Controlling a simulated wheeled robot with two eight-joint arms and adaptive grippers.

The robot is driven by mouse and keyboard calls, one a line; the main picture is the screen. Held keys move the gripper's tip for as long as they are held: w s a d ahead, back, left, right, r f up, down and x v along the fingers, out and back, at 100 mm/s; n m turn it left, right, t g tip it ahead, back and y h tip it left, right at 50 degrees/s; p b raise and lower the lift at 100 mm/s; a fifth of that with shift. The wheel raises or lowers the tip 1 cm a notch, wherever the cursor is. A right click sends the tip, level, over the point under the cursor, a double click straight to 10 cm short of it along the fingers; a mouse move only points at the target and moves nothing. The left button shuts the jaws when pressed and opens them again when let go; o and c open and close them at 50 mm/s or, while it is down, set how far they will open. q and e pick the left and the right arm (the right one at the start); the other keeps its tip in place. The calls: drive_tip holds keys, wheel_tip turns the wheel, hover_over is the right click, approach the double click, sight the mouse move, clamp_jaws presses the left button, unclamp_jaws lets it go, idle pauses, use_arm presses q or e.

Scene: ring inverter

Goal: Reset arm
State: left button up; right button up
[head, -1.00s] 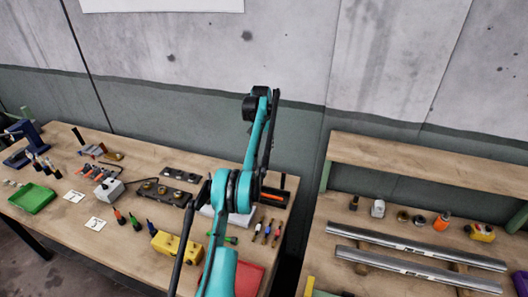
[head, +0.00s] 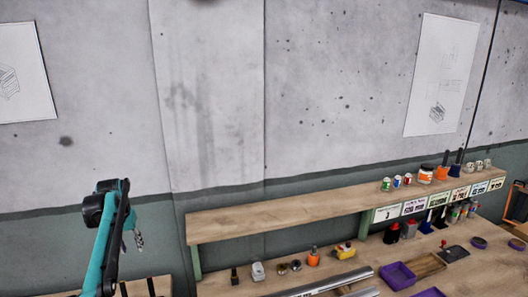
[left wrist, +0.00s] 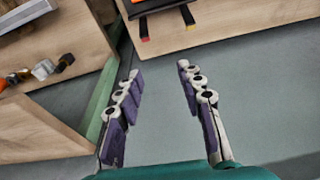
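My left arm rises at the lower left of the head view, and my left gripper (head: 138,238) shows small and partly hidden behind its teal links. In the left wrist view the left gripper (left wrist: 158,72) has its two purple-padded fingers wide apart. Nothing is between them; bare grey wall or floor lies beyond. My right gripper is in neither view.
A workbench (head: 224,282) with a raised wooden shelf (head: 290,218) stands right of my left arm. Metal rails (head: 318,286), small parts and purple trays (head: 397,275) lie on it. Bottles and jars (head: 425,174) stand on the shelf. Bench edges lie near the left gripper.

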use_arm(q)
drive_tip(key=s+d+r+m+t+b, duration=0.1)
drive_tip(key=s+d+r+t+b, duration=0.25)
drive_tip(key=s+d, duration=1.3)
drive_tip(key=s+d+f+m+b, duration=0.1)
drive_tip(key=s+d+f+b, duration=0.1)
drive_tip(key=s+d+f, duration=0.4)
drive_tip(key=s+d+f+t+b, duration=0.1)
drive_tip(key=s+d+f, duration=0.5)
drive_tip(key=s, duration=0.7)
wheel_tip(320, 180, down, 3)
drive_tip(key=shift+r+m+h+b, duration=0.1)
drive_tip(key=shift+m+h+b, duration=0.3)
drive_tip(key=shift+b, duration=0.1)
